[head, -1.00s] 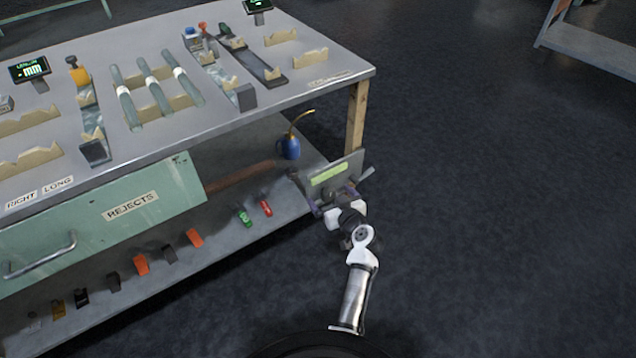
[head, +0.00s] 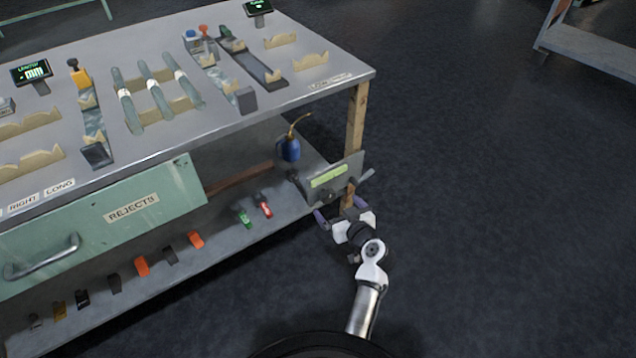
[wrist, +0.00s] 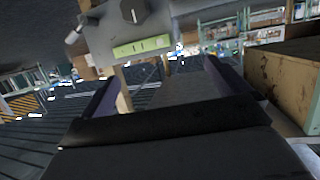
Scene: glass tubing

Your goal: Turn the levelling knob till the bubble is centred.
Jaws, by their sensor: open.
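The levelling plate (head: 345,188) is a grey panel at the right end of the bench, below the top. It carries a yellow-green level vial (head: 329,176), which also shows in the wrist view (wrist: 142,46) with dark marks. I cannot make out the bubble. A dark knob (wrist: 133,11) sits on the panel above the vial in the wrist view, cut by the top edge. My gripper (head: 341,208) is open just in front of and below the panel. In the wrist view its purple-grey fingers (wrist: 160,72) stand apart with nothing between them, below the vial and knob.
The lower shelf (head: 215,250) holds a blue oil can (head: 290,149) and several small coloured clips. Floor to the right (head: 500,220) is clear.

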